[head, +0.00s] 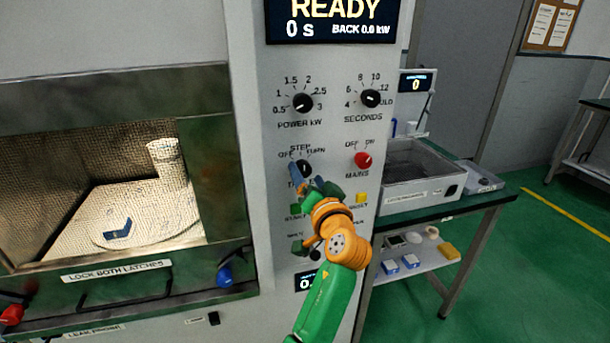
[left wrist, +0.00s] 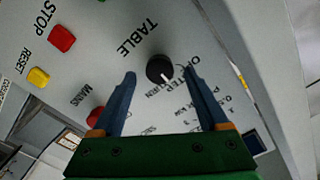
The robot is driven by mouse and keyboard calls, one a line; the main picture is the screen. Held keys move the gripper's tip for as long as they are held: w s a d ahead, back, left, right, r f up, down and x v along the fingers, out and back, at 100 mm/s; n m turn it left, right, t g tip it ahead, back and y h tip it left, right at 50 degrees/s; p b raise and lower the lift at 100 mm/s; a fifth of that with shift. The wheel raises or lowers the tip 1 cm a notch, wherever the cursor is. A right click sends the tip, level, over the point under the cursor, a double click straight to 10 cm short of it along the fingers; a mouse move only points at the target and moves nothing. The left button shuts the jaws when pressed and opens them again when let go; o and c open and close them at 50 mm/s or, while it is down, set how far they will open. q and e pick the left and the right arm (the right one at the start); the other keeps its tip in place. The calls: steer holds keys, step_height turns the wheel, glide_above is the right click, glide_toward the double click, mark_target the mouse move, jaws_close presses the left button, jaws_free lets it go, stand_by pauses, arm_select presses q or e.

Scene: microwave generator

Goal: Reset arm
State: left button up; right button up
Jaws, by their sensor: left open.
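My left gripper (head: 308,186) is at the front of the control panel (head: 333,133), by the black table knob (head: 304,168). In the left wrist view the gripper (left wrist: 160,74) is open, with one blue finger on each side of the black table knob (left wrist: 160,69). Nothing is held between the fingers. I see no clear contact, and cannot tell how far the fingertips reach along the knob. In the head view the gripper hides part of the panel below the knob. My right gripper is not in view.
The red mains knob (head: 363,160) is close on the right. Power (head: 303,103) and seconds (head: 370,98) knobs sit above. A chamber window (head: 120,190) and blue latch (head: 225,275) are left. A side table (head: 460,210) with a grey bin (head: 418,180) stands right.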

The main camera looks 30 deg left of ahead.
arm_select(q)
steer(key=b+v, duration=0.1)
steer(key=v, duration=0.3)
steer(key=shift+s+d, duration=0.2)
steer(key=shift+d, duration=0.05)
